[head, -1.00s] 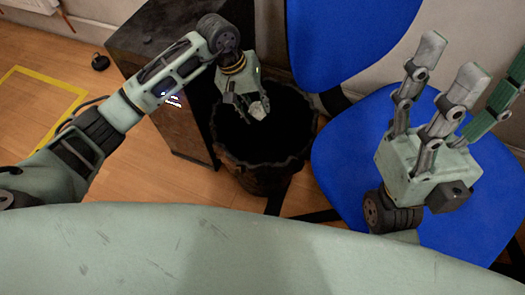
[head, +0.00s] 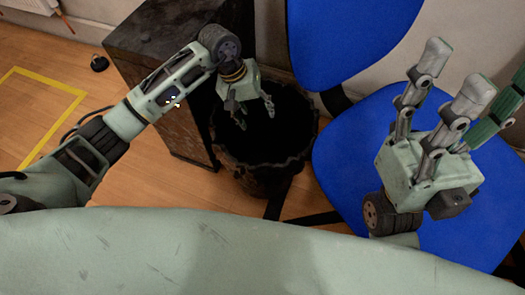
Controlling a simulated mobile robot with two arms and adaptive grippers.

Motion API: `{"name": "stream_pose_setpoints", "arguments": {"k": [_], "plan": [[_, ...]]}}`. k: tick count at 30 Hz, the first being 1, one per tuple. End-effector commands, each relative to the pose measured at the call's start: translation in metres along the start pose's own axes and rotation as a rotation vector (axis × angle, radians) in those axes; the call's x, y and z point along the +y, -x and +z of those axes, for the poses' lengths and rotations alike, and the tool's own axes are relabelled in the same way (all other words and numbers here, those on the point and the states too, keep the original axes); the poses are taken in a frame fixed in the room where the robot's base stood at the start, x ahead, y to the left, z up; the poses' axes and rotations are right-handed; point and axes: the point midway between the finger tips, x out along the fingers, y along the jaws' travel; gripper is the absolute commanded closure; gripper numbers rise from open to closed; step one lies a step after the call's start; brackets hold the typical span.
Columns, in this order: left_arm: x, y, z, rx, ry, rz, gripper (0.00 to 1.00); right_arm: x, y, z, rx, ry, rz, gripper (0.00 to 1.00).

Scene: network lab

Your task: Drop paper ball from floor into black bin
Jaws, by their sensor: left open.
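The black bin (head: 262,170) stands on the floor between a dark cabinet and a blue chair. Its inside is very dark. My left gripper (head: 256,115) is over the bin's opening, pointing down, with its fingers apart and nothing between them. The paper ball is not visible; the bin's interior is too dark to show what lies in it. My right gripper (head: 452,75) is raised at the right, fingers pointing up and spread, with nothing between them.
A dark cabinet (head: 180,130) stands left of the bin. A blue chair (head: 350,150) stands close on the right, its dark base reaching along the floor. Yellow tape (head: 45,82) marks the wooden floor at the left, which is mostly clear.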

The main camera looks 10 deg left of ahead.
Motion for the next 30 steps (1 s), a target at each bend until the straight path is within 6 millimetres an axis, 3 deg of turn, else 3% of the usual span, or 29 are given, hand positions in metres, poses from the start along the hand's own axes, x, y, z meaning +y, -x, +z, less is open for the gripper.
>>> {"name": "stream_pose_setpoints", "arguments": {"k": [8, 21, 30], "plan": [[0.0, 0.006, -0.001, 0.002, -0.001, -0.001, 0.47, 0.001, 0.0, 0.0, 0.0, 0.001, 0.001, 0.41], [-0.001, 0.091, -0.001, 0.004, 0.0, -0.001, 0.47, 0.0, 0.0, 0.0, 0.0, 0.001, 0.0, 0.41], [0.0, 0.119, 0.0, 0.0, 0.0, 0.0, 0.47, 0.0, 0.0, 0.0, 0.0, 0.0, 0.0, 0.41]]}}
